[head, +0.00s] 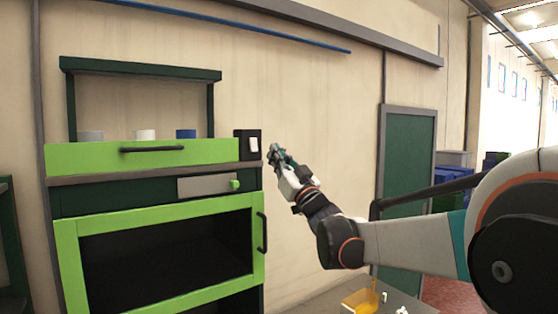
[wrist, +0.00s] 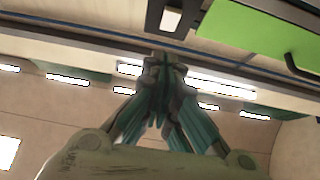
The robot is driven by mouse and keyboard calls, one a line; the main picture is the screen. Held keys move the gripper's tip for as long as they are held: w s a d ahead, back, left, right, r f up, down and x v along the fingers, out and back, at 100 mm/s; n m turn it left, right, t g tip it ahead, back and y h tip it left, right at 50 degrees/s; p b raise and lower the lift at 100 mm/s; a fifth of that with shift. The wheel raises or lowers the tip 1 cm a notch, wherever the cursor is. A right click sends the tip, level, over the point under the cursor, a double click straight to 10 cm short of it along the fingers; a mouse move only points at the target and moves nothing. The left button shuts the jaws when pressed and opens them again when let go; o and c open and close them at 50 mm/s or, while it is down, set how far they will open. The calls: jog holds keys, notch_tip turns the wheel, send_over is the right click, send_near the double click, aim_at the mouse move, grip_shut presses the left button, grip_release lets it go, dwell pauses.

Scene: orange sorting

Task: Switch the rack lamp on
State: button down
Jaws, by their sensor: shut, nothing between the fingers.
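The rack (head: 140,66) is a dark green frame above a bright green drawer front at the left of the head view. A black switch box with a white rocker (head: 253,145) sits at the right end of the drawer front. The white rocker also shows at the top of the wrist view (wrist: 171,19). My gripper (head: 273,152) is shut and empty, just right of the switch box in the head view. In the wrist view its fingertips (wrist: 160,62) lie below the rocker in the picture, with a visible gap. No lit lamp is visible under the rack's top.
Several cups, one of them blue (head: 186,134), stand behind the drawer front. Its dark handle (head: 152,149) sticks out. Below are a small panel with a green knob (head: 234,185) and a green-framed oven door (head: 160,206). An orange tray (head: 360,300) lies on a low surface at bottom right.

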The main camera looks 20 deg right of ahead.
aim_at(255, 139)
jog(key=shift+w+a+r+p, duration=0.2)
jog(key=shift+w+a+p, duration=0.2)
jog(key=shift+w, duration=0.7)
jog(key=shift+w+a+r+p, duration=0.25)
jog(key=shift+w+a+p, duration=0.1)
jog(key=shift+w, duration=0.8)
jog(key=shift+w+a+r+p, duration=0.2)
jog(key=shift+w+a+p, duration=0.2)
jog(key=shift+w, duration=0.7)
jog(key=shift+f+b, duration=0.15)
jog(key=shift+b, duration=0.15)
